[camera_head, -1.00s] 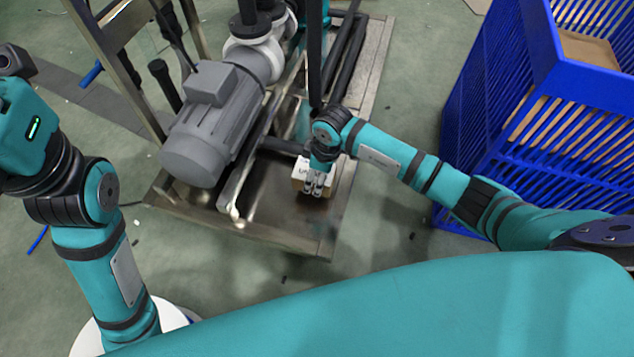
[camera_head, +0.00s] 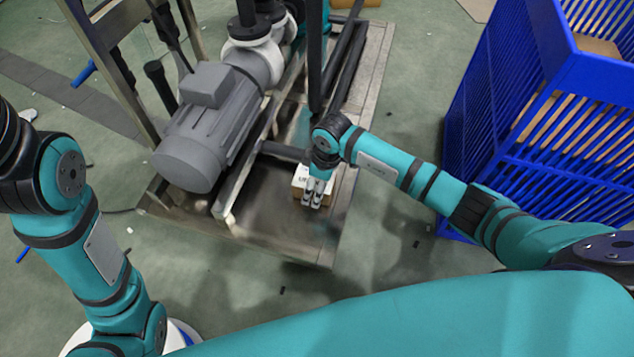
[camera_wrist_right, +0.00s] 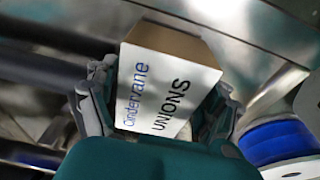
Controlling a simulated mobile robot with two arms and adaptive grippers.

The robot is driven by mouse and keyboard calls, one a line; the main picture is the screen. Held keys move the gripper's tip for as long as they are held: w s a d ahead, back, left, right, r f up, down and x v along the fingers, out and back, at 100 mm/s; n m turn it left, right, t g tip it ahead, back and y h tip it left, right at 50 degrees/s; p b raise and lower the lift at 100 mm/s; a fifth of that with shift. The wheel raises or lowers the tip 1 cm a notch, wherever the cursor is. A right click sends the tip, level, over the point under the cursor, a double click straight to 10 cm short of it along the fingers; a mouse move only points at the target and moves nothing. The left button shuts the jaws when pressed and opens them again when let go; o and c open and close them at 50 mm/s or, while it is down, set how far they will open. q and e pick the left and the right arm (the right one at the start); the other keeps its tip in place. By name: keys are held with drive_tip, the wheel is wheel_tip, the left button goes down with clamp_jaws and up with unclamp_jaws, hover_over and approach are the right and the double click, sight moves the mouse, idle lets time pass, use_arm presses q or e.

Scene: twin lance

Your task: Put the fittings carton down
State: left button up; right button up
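The fittings carton (camera_wrist_right: 160,92) is a small brown box with a white printed face reading "Cindervane UNIONS" in the right wrist view. It sits between the fingers of my right gripper (camera_wrist_right: 160,112), which appear closed against both its sides. In the head view the carton (camera_head: 299,176) shows partly behind my right gripper (camera_head: 313,200), over the metal base plate (camera_head: 270,215) of the pump skid. I cannot tell whether its underside touches the plate. My left arm comes in from the left, but its gripper is out of frame.
A grey motor (camera_head: 208,128) with pump piping stands left of the carton on the skid. Dark pipes rise and run close behind my right gripper. A blue slatted crate (camera_head: 540,140) stands at the right. The plate in front of the carton is bare.

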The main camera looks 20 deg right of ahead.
drive_tip(key=shift+o, duration=0.8)
